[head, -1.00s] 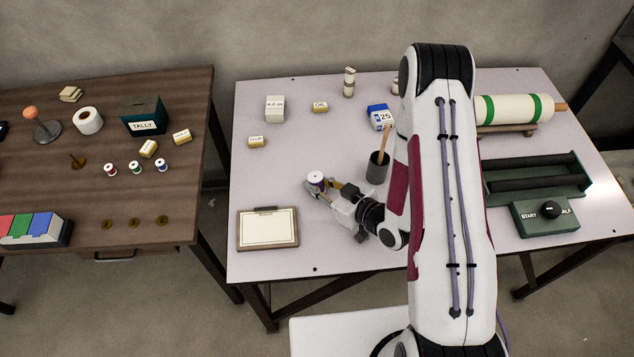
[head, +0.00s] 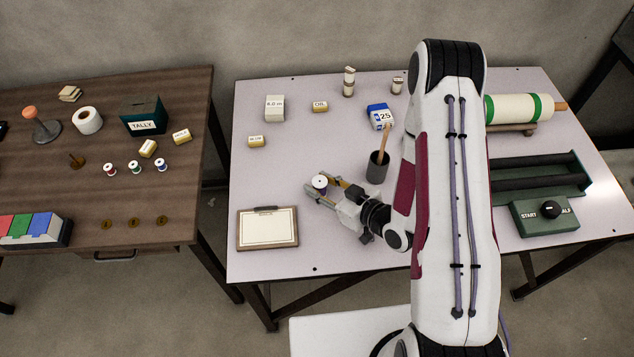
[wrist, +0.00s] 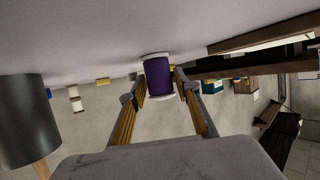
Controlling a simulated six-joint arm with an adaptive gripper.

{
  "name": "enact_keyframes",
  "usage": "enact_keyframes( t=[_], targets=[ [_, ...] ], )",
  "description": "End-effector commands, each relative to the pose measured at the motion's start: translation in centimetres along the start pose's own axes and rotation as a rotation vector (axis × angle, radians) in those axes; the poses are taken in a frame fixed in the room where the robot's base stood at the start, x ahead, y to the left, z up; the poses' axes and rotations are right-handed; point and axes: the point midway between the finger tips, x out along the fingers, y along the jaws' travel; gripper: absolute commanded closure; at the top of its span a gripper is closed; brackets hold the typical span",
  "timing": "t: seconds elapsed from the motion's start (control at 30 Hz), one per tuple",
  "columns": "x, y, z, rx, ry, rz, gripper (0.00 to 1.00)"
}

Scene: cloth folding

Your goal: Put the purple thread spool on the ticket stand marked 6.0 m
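The purple thread spool (head: 320,184) has white ends and stands upright between my gripper's fingertips on the near part of the pale table. The wrist view shows its purple side (wrist: 159,78) close up between both fingers. My gripper (head: 320,184) appears shut on it, with a finger at each side; whether the spool is clear of the table is hard to tell. Small brass stands with white labels are at the table's left (head: 256,141) and back (head: 320,107). A white block (head: 275,108) also bears a label. I cannot read surely which is marked 6.0 m.
A dark cup (head: 377,168) with a wooden handle stands just right of my gripper. A clipboard (head: 267,229) lies at the front left. A calendar block (head: 380,117) stands behind the cup. The brown table (head: 60,180) holds other spools. The pale table's left middle is clear.

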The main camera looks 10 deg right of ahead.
Motion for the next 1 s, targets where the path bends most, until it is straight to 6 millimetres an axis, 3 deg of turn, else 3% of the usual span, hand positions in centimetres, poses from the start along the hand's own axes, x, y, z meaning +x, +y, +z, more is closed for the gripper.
enact_keyframes(
  t=[0.5,1.0],
  targets=[
    [-5.3,-0.1,-0.3,0.001,0.002,0.002,0.68],
    [-6.3,-0.2,-0.3,0.001,0.003,0.0,0.68]
  ],
)
